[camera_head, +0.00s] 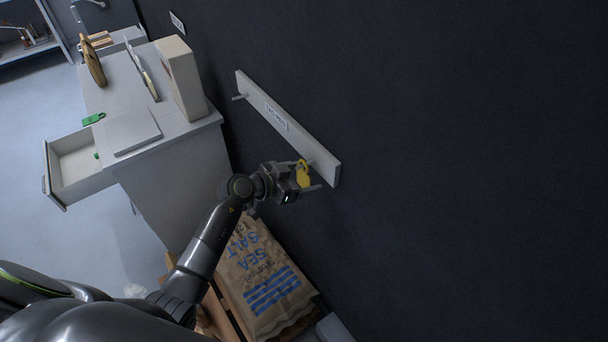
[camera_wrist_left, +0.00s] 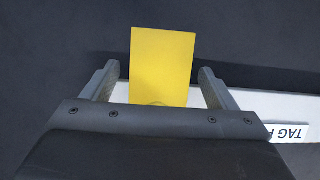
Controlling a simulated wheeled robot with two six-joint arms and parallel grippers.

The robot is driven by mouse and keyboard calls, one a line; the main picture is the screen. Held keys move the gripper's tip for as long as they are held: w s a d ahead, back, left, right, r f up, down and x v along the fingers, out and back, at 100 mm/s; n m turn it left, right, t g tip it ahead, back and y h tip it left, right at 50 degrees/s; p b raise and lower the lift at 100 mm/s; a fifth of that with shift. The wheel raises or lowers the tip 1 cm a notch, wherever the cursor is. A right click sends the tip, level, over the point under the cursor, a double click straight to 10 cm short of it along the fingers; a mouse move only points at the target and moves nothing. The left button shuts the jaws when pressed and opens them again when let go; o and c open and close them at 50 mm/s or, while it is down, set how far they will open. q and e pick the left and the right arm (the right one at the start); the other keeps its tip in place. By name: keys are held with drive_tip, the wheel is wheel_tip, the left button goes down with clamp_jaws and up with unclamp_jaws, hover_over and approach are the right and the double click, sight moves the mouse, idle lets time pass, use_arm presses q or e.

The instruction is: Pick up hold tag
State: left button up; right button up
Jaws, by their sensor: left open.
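The hold tag (camera_head: 303,175) is a yellow tag hanging at the right end of a white wall rail (camera_head: 262,103). In the left wrist view the yellow tag (camera_wrist_left: 162,62) stands between the two fingers, with a visible gap on each side. My left gripper (camera_head: 309,176) is open around the tag, and its fingers do not appear to touch it. The wrist view also shows the open left gripper (camera_wrist_left: 158,85). The lower end of the tag is hidden behind the gripper body in that view. My right gripper is not in view.
Below the gripper, a brown sea salt sack (camera_head: 262,275) lies on a wooden pallet. The dark wall right of the rail is bare.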

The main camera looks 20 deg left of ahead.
use_arm(q)
drive_tip(key=shift+w+d+f, duration=0.2)
drive_tip(key=shift+w+d, duration=0.05)
drive_tip(key=shift+w, duration=0.1)
drive_tip(key=shift+s, duration=0.1)
drive_tip(key=c, duration=1)
drive_tip(key=shift+c, duration=0.3)
drive_tip(key=shift+a+r, duration=0.1)
drive_tip(key=shift+a, duration=0.05)
